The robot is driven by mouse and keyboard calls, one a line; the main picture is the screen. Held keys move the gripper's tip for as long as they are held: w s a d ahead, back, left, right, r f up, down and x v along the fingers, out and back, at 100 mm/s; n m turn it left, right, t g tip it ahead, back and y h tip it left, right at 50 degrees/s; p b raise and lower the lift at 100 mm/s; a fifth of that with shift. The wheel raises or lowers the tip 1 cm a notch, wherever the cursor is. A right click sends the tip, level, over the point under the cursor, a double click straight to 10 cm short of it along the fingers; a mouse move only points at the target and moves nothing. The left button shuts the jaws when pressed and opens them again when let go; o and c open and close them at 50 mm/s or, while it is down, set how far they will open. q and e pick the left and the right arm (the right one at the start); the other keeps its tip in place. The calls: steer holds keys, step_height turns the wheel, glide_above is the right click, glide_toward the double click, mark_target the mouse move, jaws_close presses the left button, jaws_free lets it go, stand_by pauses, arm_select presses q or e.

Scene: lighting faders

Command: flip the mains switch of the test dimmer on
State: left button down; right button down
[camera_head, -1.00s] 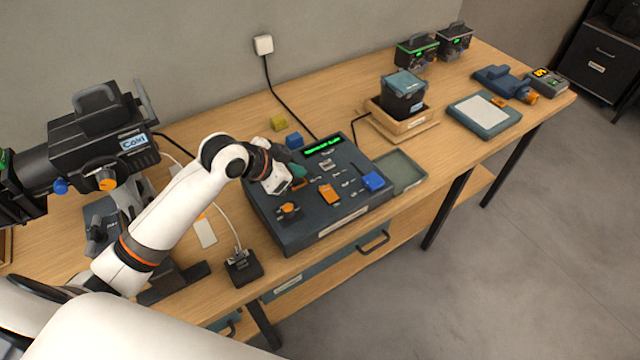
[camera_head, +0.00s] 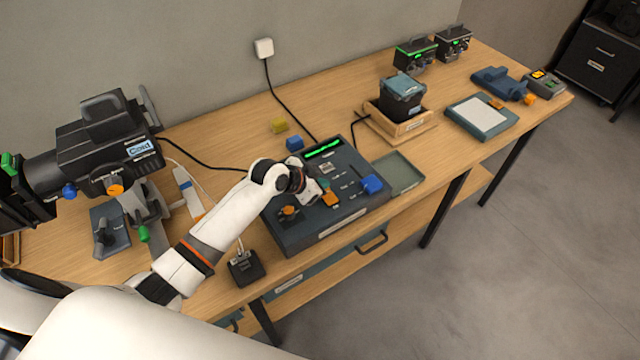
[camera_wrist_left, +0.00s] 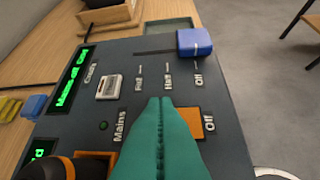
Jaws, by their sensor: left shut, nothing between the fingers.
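The test dimmer is a dark console (camera_head: 300,237) on the bench, with a green-lit display (camera_head: 323,150). My left gripper (camera_head: 320,199) is shut and empty. In the wrist view its teal fingers (camera_wrist_left: 160,101) lie over the switch and hide its left part. Whether they touch it, and which way the switch is tilted, I cannot tell. A small green lamp (camera_wrist_left: 103,125) sits near "Mains". My right gripper is not in view.
On the console are a blue fader cap (camera_wrist_left: 194,42), a pale switch (camera_wrist_left: 110,87) and an orange-topped knob (camera_head: 289,210). A shallow tray (camera_head: 400,172) lies right of it. A small black box (camera_head: 246,267) stands left. Blue (camera_head: 294,143) and yellow (camera_head: 279,126) blocks lie behind.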

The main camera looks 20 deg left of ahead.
arm_select(q)
steer(key=shift+a+f, duration=0.2)
steer(key=shift+f, duration=0.9)
